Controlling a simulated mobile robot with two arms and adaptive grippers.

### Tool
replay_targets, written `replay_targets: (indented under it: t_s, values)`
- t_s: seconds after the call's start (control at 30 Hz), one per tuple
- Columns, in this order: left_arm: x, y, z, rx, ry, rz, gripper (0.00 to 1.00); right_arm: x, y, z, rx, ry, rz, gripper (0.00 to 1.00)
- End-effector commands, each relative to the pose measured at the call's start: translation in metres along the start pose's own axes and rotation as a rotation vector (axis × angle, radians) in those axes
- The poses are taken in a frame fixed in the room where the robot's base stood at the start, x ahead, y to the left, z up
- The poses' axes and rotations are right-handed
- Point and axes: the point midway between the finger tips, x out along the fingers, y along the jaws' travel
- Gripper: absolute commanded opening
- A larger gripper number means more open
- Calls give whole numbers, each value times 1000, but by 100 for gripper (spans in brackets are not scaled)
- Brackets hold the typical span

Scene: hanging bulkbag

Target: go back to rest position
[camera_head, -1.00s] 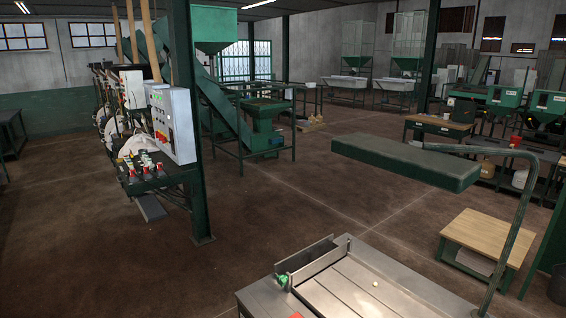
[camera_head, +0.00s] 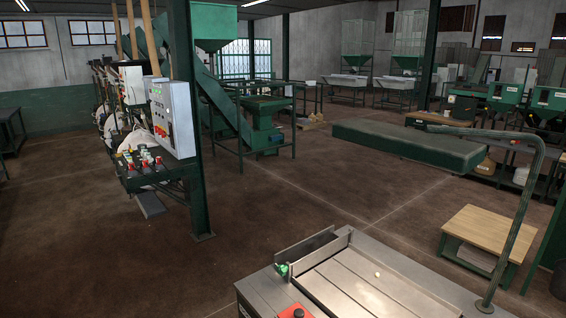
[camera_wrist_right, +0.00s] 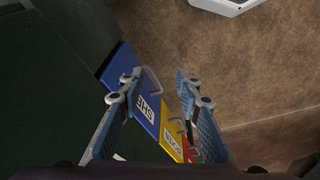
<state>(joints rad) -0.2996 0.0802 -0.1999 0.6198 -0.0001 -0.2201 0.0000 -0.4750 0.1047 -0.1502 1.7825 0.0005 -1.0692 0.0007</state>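My right gripper (camera_wrist_right: 157,82) shows in the right wrist view with its two blue-grey fingers apart. Nothing is held between them. Beyond the fingers are a blue labelled panel (camera_wrist_right: 127,80), a yellow labelled one (camera_wrist_right: 172,135) and a small red one, with metal handles nearby; I cannot tell how far away they are. Neither gripper shows in the head view, and my left gripper is in no view.
A metal-topped bench (camera_head: 375,285) with a red button box stands at the front. A green padded slab (camera_head: 410,146) shows behind it, and a wooden-topped table (camera_head: 487,230) at right. A green post (camera_head: 192,120) and control panel (camera_head: 172,120) stand left. Brown floor between is open.

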Motion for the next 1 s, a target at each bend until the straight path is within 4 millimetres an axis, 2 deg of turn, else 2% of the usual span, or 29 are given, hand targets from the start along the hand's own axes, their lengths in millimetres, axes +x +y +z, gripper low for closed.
replay_targets:
  t_s: [0.03,0.2,0.27,0.4,0.5,0.6,0.7,0.83,1.0]
  values:
    - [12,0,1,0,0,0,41,36,-1,18,-2,-19,-1,32]
    - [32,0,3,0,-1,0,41,118,-5,72,-10,-53,-5,32]
    - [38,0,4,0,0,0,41,143,-6,94,-13,-64,-6,32]
    - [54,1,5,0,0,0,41,194,-8,150,-20,-93,-9,32]
    - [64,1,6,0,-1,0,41,220,-9,189,-24,-110,-10,32]
    - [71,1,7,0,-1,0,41,236,-9,222,-27,-124,-11,32]
    - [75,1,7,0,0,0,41,245,-9,244,-30,-131,-12,32]
    - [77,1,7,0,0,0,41,248,-9,258,-32,-136,-12,32]
    - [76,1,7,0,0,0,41,248,-9,260,-33,-136,-13,32]
